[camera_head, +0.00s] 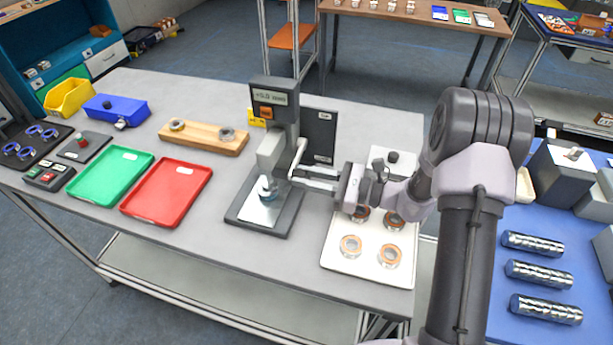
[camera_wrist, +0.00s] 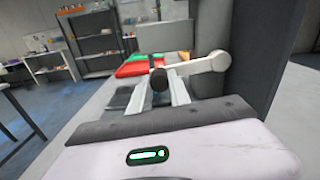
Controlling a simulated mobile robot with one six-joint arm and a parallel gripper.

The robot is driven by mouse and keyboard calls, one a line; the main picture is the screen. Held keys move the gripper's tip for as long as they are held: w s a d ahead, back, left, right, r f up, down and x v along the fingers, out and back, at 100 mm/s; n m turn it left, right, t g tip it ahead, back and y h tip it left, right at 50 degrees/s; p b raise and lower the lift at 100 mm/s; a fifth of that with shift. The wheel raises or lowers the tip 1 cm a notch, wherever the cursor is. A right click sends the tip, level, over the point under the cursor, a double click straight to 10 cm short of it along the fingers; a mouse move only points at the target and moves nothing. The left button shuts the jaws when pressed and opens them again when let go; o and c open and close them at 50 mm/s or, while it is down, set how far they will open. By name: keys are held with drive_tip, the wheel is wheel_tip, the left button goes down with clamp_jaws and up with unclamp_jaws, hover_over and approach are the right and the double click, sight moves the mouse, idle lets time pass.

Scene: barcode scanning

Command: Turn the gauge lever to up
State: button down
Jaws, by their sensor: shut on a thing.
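The gauge (camera_head: 276,118) is a grey stand with a small display and an orange button, at the table's middle. Its white lever (camera_head: 298,158) is on the side of the head and slants down from its hub. In the wrist view the lever (camera_wrist: 190,65) runs from a round white hub at right to a black knob (camera_wrist: 159,80) at left. My gripper (camera_head: 296,176) reaches in from the right and is shut on the lever's knob end. The fingertips (camera_wrist: 160,88) show on both sides of the knob. A shiny part (camera_head: 268,187) sits under the gauge's spindle on its base plate.
A white tray (camera_head: 341,263) with several orange-topped rings lies below my arm. A dark upright panel (camera_head: 319,134) stands behind the gauge. Red (camera_head: 160,217) and green (camera_head: 104,197) trays and a wooden block (camera_head: 203,146) lie to the left.

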idle(0.3)
wheel_tip(320, 180, up, 7)
drive_tip(key=w+m+p, duration=0.1)
drive_tip(key=m+p, duration=0.7)
drive_tip(key=p, duration=0.3)
drive_tip(key=shift+w+d+f, duration=0.15)
drive_tip(key=shift+w+d, duration=0.05)
drive_tip(key=shift+d, duration=0.1)
drive_tip(key=c, duration=1.2)
unclamp_jaws()
